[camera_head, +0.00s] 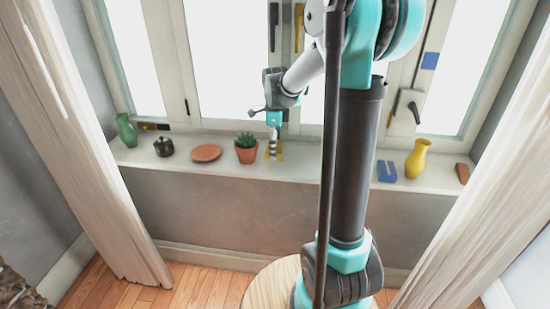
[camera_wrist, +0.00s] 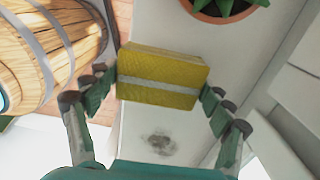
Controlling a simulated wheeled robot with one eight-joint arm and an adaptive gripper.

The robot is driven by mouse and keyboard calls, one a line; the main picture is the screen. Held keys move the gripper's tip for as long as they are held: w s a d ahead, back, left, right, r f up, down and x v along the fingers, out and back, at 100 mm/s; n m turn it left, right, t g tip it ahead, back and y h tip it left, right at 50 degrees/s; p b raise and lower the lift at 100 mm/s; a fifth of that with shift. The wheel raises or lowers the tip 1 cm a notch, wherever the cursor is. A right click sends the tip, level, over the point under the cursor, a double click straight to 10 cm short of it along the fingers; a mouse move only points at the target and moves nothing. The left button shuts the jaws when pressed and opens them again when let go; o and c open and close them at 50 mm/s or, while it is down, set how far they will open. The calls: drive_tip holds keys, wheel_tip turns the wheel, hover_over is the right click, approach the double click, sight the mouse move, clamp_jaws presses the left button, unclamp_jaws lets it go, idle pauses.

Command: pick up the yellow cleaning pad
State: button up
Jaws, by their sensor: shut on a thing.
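The yellow cleaning pad (camera_wrist: 162,66), a block with a pale stripe along its side, sits between the two fingers of my gripper (camera_wrist: 160,92) in the wrist view. One finger presses on each end of it, and the gripper is shut on it. In the head view my gripper (camera_head: 274,148) points down at the window sill, just right of the potted succulent (camera_head: 246,150). Only small yellow bits of the pad (camera_head: 279,154) show there around the fingers. I cannot tell whether the pad touches the sill.
The sill (camera_head: 330,178) also holds a green vase (camera_head: 126,131), a dark pot (camera_head: 163,147), a terracotta saucer (camera_head: 206,153), a blue block (camera_head: 387,171) and a yellow vase (camera_head: 417,158). A dark smudge (camera_wrist: 160,142) marks the sill. Curtains hang on both sides.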

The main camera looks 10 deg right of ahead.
wheel_tip(320, 180, up, 14)
idle(0.3)
